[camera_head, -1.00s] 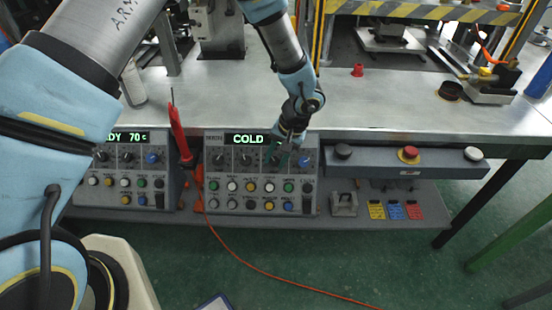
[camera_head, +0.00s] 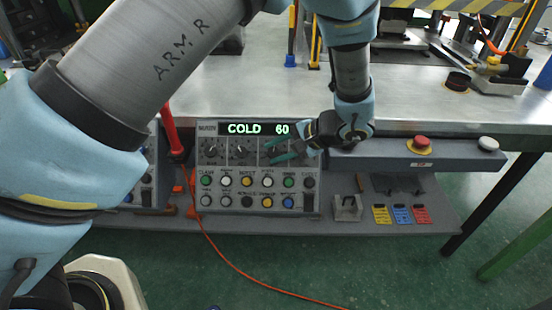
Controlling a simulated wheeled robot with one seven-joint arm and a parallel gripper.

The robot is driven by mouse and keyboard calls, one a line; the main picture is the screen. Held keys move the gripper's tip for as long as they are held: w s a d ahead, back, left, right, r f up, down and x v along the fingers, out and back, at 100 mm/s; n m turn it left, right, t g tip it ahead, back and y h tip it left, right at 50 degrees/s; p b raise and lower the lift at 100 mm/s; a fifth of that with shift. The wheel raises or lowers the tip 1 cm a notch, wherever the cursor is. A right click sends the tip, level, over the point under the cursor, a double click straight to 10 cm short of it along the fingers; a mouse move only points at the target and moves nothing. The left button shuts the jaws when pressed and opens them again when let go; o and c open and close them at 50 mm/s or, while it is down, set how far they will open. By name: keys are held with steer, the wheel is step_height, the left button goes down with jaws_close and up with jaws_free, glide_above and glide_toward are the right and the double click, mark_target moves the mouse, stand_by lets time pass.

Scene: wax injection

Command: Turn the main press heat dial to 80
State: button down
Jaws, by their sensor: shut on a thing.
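A grey control panel (camera_head: 254,171) under the table edge has a lit display (camera_head: 257,129) reading COLD 60. Below the display is a row of dials; the left dial (camera_head: 210,149) and the second dial (camera_head: 240,149) show clearly. My gripper (camera_head: 277,151) comes in from the right with its teal fingers shut on the third dial, whose face they mostly hide. The dial's pointer and scale marks cannot be read. My wrist covers the right end of the panel's dial row.
Several coloured buttons (camera_head: 247,181) sit just below the dials. A red-handled tool (camera_head: 172,135) stands left of the panel. A grey bar with a red button (camera_head: 421,142) is to the right. An orange cable (camera_head: 245,272) runs across the floor.

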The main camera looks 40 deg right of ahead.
steer(key=m+t+b, duration=0.2)
steer(key=m+t, duration=0.1)
steer(key=shift+s+f+h, duration=0.15)
steer(key=shift+f+h, duration=0.15)
steer(key=shift+f, duration=0.05)
steer(key=m+t+h+b, duration=0.1)
steer(key=m, duration=0.1)
steer(key=m+t+b, duration=0.1)
steer(key=m+t, duration=0.1)
steer(key=shift+s+a+m+h, duration=0.1)
steer(key=shift+a+m+h, duration=0.05)
steer(key=shift+m+h, duration=0.2)
steer(key=m+t+h, duration=0.2)
steer(key=m, duration=0.2)
steer(key=shift+a+h+b, duration=0.1)
steer(key=shift+h+b, duration=0.25)
steer(key=shift+a+f+m+t+h, duration=0.1)
steer(key=shift+m+t+h, duration=0.15)
steer(key=shift+m+h, duration=0.75)
steer(key=shift+a+m+t+h, duration=0.1)
steer(key=shift+m+t+h, duration=0.15)
steer(key=shift+m+h, duration=0.75)
steer(key=shift+m, duration=0.35)
steer(key=c, duration=0.5)
jaws_free()
